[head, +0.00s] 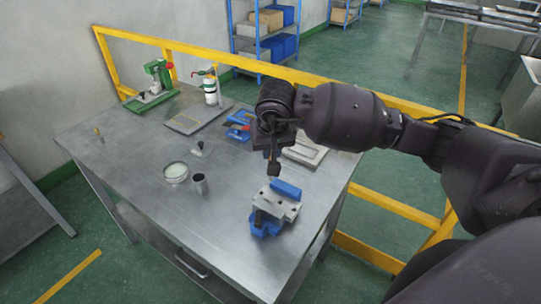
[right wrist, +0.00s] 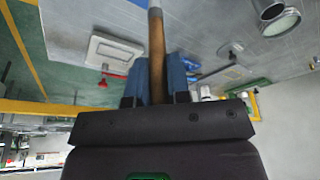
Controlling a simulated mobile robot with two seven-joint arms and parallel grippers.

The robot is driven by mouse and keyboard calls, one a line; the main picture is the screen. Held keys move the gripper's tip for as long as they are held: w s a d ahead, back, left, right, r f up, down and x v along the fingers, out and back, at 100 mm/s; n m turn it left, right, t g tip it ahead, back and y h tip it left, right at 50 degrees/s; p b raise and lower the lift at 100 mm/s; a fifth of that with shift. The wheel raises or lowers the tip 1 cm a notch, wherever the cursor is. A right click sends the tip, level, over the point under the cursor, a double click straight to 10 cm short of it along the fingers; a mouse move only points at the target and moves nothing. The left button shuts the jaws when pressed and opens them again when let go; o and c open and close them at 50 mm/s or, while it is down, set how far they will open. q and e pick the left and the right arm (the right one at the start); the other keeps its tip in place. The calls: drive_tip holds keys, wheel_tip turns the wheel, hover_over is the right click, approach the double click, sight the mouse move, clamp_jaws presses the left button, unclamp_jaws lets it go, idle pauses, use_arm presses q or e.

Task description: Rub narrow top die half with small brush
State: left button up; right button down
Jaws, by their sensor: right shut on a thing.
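A grey metal die half (head: 280,204) with small dark holes in its top sits between blue parts (head: 265,225), apparently a vise, at the near right of the steel table. I cannot tell from its shape whether it is the narrow top half. My right gripper (head: 273,170) is above and just behind it, apart from it. In the right wrist view my right gripper (right wrist: 157,88) is shut on a brown wooden brush handle (right wrist: 157,50) between its blue fingers. A grey ferrule shows at the upper edge; the bristles are out of frame. My left gripper is not in view.
A metal cup (head: 199,184) and a round dish (head: 175,172) stand left of the die. A pale tray (head: 306,152) lies behind my gripper, with blue tools (head: 238,130) to its left. A green press (head: 155,85) stands at the back left. The table's front left is clear.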

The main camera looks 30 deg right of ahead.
wheel_tip(320, 180, up, 2)
idle(0.5)
